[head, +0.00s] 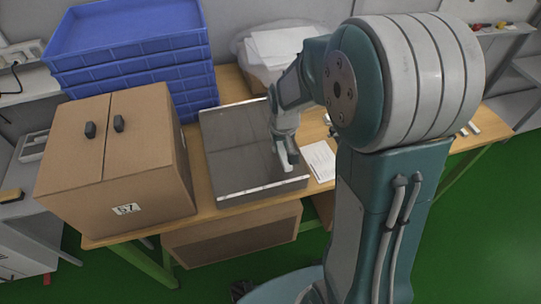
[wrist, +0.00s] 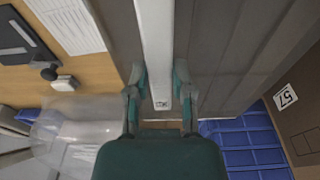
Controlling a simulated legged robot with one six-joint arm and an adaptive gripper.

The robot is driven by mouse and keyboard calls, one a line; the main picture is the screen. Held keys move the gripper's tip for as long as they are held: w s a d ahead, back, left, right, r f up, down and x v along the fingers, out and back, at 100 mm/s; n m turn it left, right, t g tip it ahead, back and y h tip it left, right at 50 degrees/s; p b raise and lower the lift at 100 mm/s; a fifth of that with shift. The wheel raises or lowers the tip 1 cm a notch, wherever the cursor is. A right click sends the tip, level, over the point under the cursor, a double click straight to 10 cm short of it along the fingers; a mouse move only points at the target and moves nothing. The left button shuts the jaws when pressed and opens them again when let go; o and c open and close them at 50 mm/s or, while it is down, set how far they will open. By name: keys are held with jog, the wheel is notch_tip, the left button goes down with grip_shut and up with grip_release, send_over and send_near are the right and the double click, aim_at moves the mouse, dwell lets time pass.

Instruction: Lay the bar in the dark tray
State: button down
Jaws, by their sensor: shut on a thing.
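The dark tray (head: 232,150) lies on the wooden table, between a cardboard box and some papers. Its ridged grey surface also shows in the wrist view (wrist: 225,50). My gripper (head: 288,153) is over the right part of the tray. In the wrist view my gripper (wrist: 160,82) has a finger on each side of the pale bar (wrist: 156,40) and is shut on it near its labelled end. The bar runs out of the top of the wrist view, over the tray. In the head view my gripper partly hides the bar; I cannot tell whether it touches the tray.
The cardboard box (head: 150,165) stands left of the tray. A stack of blue crates (head: 130,45) is behind it. A clear bag (head: 275,48) with papers is at the back. White sheets (head: 320,160) lie right of the tray, close to my arm.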

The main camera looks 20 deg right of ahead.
aim_at(273, 160)
jog(key=shift+w+a+f, duration=0.35)
jog(key=shift+a+f, duration=0.2)
jog(key=shift+f, duration=0.2)
jog(key=shift+w+f, duration=0.2)
jog(key=shift+f, duration=0.1)
jog(key=shift+w+d+f, duration=0.1)
jog(key=shift+f, duration=0.2)
jog(key=f, duration=0.3)
jog(key=shift+w+f, duration=0.2)
jog(key=shift+f, duration=0.15)
jog(key=shift+a, duration=0.5)
jog(key=c, duration=0.5)
grip_release()
jog(key=shift+d+f, duration=0.1)
jog(key=shift+d, duration=0.3)
jog(key=shift+a, duration=0.2)
